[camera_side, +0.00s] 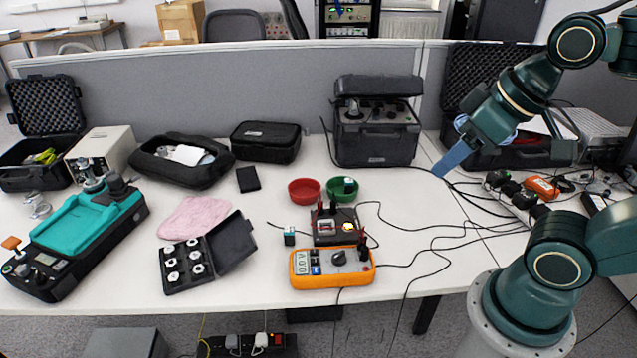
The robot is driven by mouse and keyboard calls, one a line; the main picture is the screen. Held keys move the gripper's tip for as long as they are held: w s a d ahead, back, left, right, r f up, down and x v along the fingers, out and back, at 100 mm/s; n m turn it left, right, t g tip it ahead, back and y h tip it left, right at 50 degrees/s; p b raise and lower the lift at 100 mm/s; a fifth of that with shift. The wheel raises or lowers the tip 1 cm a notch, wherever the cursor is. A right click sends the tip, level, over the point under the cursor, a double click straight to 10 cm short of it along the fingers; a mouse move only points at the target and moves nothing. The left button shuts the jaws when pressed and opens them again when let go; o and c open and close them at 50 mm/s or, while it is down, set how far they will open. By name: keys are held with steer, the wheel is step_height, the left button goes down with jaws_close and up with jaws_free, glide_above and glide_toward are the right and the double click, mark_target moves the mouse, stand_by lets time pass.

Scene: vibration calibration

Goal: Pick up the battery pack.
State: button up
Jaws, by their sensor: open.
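I cannot tell for sure which object is the battery pack. A small block with a dark front and teal edge (290,236) stands on the table left of the orange multimeter's top. A flat black block (248,179) lies further back, left of the red bowl. My gripper (447,168) hangs above the table at right, in front of the open black case. Its blue fingers point down and left, well apart from both blocks. It is open, with nothing seen in it; one finger largely hides the other.
An orange multimeter (331,268), a dark device with leads (335,227), red (304,191) and green (343,190) bowls stand mid-table. A teal instrument (77,233) and an open weight case (192,264) are left. Cables cross the right side. A grey partition (270,80) stands behind.

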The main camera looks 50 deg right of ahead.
steer(key=n+g+y, duration=0.2)
steer(key=n+y, duration=0.1)
steer(key=n, duration=0.5)
glide_above(291, 229)
steer(key=s+d, duration=0.3)
steer(key=s, duration=0.1)
step_height(291, 229, down, 25)
steer(key=shift+w+r, duration=0.1)
steer(key=shift+w, duration=0.1)
steer(key=shift+x, duration=4.3)
